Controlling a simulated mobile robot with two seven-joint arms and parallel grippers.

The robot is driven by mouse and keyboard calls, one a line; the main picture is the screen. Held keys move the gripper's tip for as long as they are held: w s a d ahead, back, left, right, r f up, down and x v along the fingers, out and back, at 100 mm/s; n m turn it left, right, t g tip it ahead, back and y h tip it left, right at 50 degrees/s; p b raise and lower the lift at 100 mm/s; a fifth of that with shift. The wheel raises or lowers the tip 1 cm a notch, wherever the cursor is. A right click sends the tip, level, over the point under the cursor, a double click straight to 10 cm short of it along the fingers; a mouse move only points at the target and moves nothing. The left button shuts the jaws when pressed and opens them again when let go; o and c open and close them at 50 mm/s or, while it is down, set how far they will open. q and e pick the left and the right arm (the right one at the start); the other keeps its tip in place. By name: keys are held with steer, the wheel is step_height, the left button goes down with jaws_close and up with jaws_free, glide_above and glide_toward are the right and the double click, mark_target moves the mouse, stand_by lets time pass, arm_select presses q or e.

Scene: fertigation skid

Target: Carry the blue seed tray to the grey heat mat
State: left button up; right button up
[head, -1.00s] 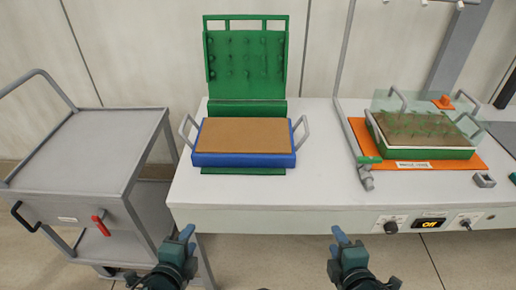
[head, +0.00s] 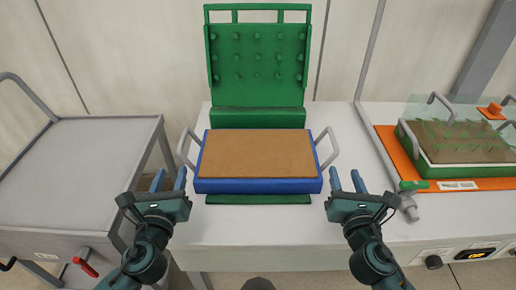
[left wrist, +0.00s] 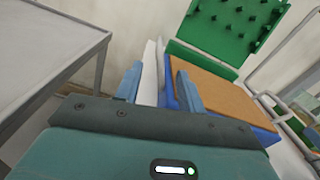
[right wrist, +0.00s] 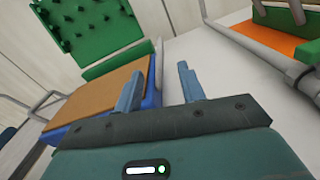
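My left gripper (head: 169,180) is open and empty, just left of and in front of the tray's left handle. My right gripper (head: 346,181) is open and empty, just right of and in front of the right handle. Neither touches the tray in the head view. I cannot identify a grey heat mat now.
The green studded panel (head: 258,58) stands hinged up behind the tray. A grey trolley (head: 75,165) is at the left. At the right, a green planted tray (head: 470,171) stands on an orange mat (head: 405,168), with a grey pipe and valve (head: 408,205) in between. Controls line the bench front.

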mark_target(186, 129)
arm_select(q)
steer(key=shift+s, duration=0.3)
arm_select(e)
steer(key=shift+s, duration=0.3)
arm_select(q)
steer(key=w, duration=1.3)
steer(key=shift+w, duration=0.15)
arm_select(e)
steer(key=w, duration=1.3)
steer(key=shift+w, duration=0.15)
arm_select(q)
steer(key=shift+c, duration=0.2)
arm_select(e)
steer(key=shift+c, duration=0.3)
arm_select(q)
steer(key=c, duration=0.8)
arm_select(e)
steer(key=c, duration=0.8)
arm_select(q)
jaws_close()
arm_select(e)
jaws_close()
arm_select(q)
steer(key=shift+a, duration=0.1)
steer(key=shift+r, duration=0.25)
arm_select(e)
steer(key=shift+r, duration=0.25)
